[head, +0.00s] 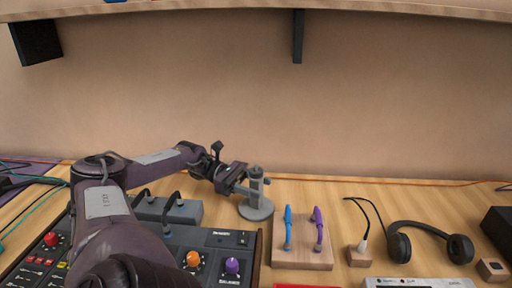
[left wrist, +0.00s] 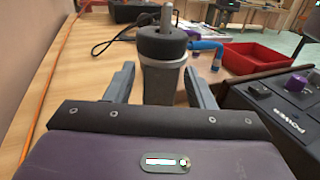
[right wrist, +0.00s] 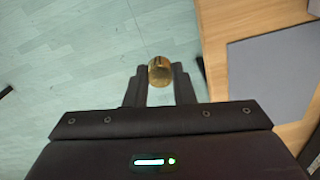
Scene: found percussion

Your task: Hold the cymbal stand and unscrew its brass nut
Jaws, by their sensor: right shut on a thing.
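The grey cymbal stand (head: 257,211) stands upright on its round base at the back of the table. In the left wrist view its post (left wrist: 162,82) has a dark collar and a bare thin rod on top. My left gripper (head: 250,186) has its fingers on either side of the post, with a gap showing at the left finger, so it looks open around it. In the right wrist view the brass nut (right wrist: 160,72) is between the fingertips of my right gripper (right wrist: 160,80), shut on it, away from the stand and above the floor. My right gripper is outside the head view.
A mixer (head: 210,262) with knobs lies under my left arm. A wooden block (head: 302,258) with blue and purple clips is right of the stand, then headphones (head: 428,230). A red tray (left wrist: 255,58) shows in the left wrist view. A shelf (head: 400,12) hangs above.

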